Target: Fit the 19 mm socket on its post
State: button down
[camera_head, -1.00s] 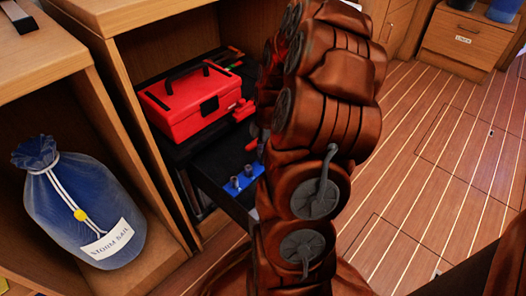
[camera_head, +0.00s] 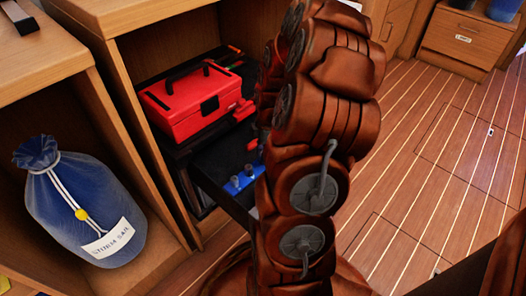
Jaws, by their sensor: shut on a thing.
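A blue rail (camera_head: 241,183) lies in the open dark drawer (camera_head: 212,170), left of my arm. Small grey cylindrical pieces (camera_head: 249,170) stand upright on it; at this size I cannot tell sockets from bare posts, nor which is the 19 mm one. The right end of the rail runs behind my brown arm. My gripper is hidden behind the arm, so its fingers and anything between them do not show.
A red toolbox (camera_head: 190,104) with a black handle stands on the dark surface behind the drawer. A blue storm sail bag (camera_head: 78,207) sits in the left cabinet compartment. Wooden cabinet walls flank the drawer.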

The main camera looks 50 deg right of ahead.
jog(key=shift+f, duration=0.6)
jog(key=c, duration=1.1)
grip_release()
jog(key=shift+o, duration=0.4)
jog(key=o, duration=0.5)
jog(key=shift+r+p, duration=1.3)
jog(key=shift+r, duration=1.2)
